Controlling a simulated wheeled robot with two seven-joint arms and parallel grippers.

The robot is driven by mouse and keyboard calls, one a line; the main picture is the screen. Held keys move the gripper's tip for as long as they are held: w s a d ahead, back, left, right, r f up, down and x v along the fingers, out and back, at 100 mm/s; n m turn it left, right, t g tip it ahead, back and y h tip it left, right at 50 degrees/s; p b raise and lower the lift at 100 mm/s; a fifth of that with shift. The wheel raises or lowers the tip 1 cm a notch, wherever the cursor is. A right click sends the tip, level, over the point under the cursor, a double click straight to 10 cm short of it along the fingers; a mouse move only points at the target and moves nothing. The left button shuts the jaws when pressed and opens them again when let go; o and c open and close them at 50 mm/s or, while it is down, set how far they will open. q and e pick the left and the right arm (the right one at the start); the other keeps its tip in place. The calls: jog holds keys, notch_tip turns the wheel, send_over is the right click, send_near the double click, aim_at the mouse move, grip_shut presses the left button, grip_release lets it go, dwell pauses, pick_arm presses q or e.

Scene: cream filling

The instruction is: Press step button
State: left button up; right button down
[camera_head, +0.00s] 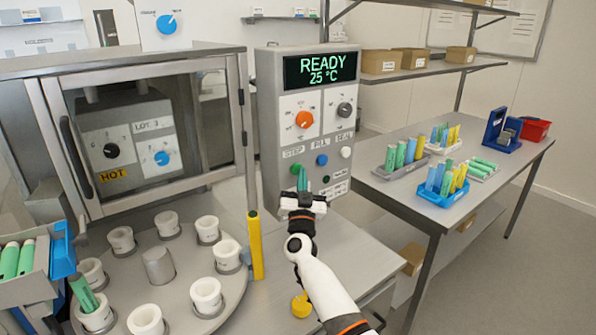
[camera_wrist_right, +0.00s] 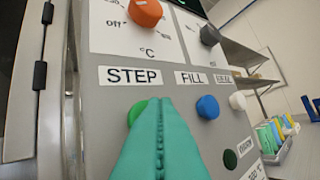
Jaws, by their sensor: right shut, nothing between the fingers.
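The grey control panel (camera_head: 262,130) stands in the middle, with a display reading READY 25 °C. The green step button (camera_head: 295,168) sits under the STEP label. In the right wrist view, the step button (camera_wrist_right: 138,109) is partly hidden behind my fingers, only its upper left edge showing. My right gripper (camera_head: 302,175) is shut and empty, its teal fingers pointing up at the panel just by the button. The fingers (camera_wrist_right: 160,108) overlap the button in the wrist view; I cannot tell whether they touch it. My left gripper is not in view.
A blue FILL button (camera_wrist_right: 207,107) and a white button (camera_wrist_right: 237,101) lie right of STEP. Left is a glass-doored cabinet (camera_head: 150,70) above a turntable (camera_head: 215,290) with several white cups. A yellow post (camera_head: 255,247) stands left of my right arm. A side table (camera_head: 400,195) holds tube trays.

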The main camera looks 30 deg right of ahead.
jog(key=shift+w+b, duration=0.3)
jog(key=shift+w, duration=0.25)
dwell(0.6)
dwell(0.4)
jog(key=shift+s+p, duration=0.9)
jog(key=shift+s, duration=0.1)
jog(key=s+p, duration=0.2)
jog(key=s, duration=0.1)
jog(key=s+p, duration=0.1)
jog(key=s, duration=0.1)
jog(key=shift+d+p, duration=0.25)
jog(key=shift+p, duration=0.15)
jog(key=shift+a, duration=0.1)
